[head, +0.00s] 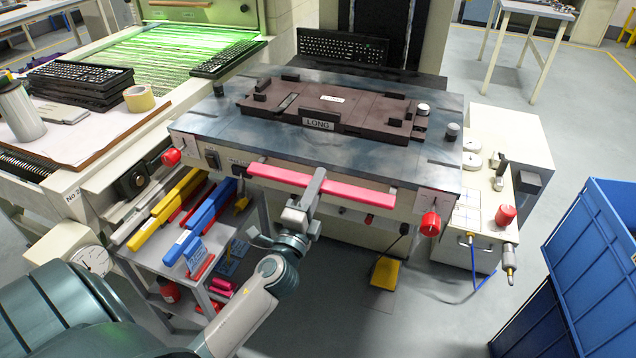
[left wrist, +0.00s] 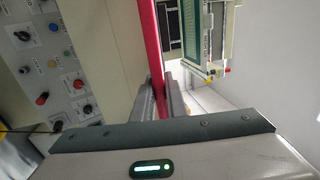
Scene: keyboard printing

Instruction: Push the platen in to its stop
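The platen (head: 220,110) is a dark blue-grey plate at the centre of the head view, standing out in front of the machine. It bears a brown fixture (head: 330,104) labelled LONG. A pinkish-red bar (head: 365,194) runs along its front edge. My left gripper (head: 316,178) is at the middle of this bar. In the left wrist view the red bar (left wrist: 151,45) passes between the two fingers (left wrist: 162,98), which look closed against both its sides. The fingertips are partly hidden by the bar. My right gripper is not in view.
Red knobs (head: 430,223) sit at the platen's front corners. A control box (head: 485,190) stands at right, and a blue bin (head: 600,235) beyond it. A conveyor (head: 165,55) and a board with stacked keyboards (head: 80,84) are at left. A black keyboard (head: 342,47) stands behind the platen.

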